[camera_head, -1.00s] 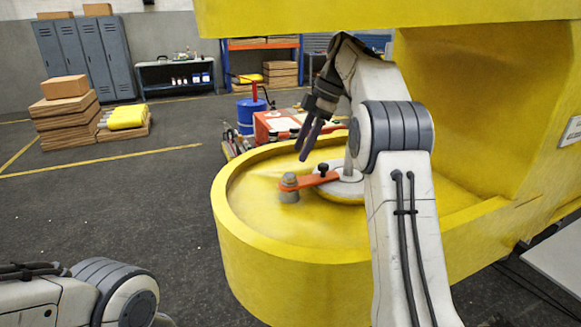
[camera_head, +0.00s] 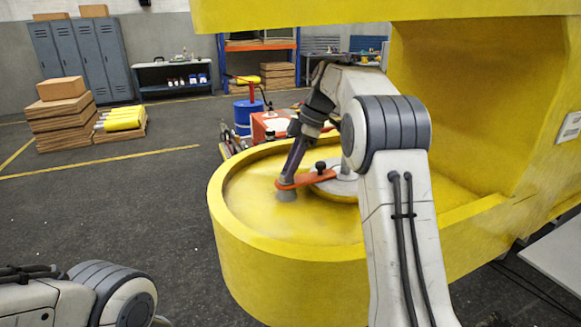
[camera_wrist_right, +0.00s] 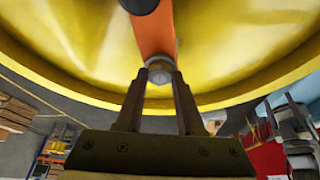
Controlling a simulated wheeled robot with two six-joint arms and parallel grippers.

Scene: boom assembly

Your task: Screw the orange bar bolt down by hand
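The orange bar (camera_head: 308,179) lies over the yellow basin, running from a pale round plate with a dark knob to the bolt end. In the right wrist view the bar (camera_wrist_right: 153,32) comes down from the top. The bolt (camera_wrist_right: 159,72) shows as a grey head at the bar's near end. My right gripper (camera_head: 284,182) points down at that end. In the wrist view its fingertips (camera_wrist_right: 161,75) are apart, one on each side of the bolt head; whether they press on it is unclear. Only my left arm's links show at lower left; its gripper is out of view.
The yellow basin's raised rim (camera_head: 225,222) curves around the bar and bolt. A yellow overhang (camera_head: 380,15) spans above my right arm. A blue drum (camera_head: 248,115) and red equipment stand behind the basin.

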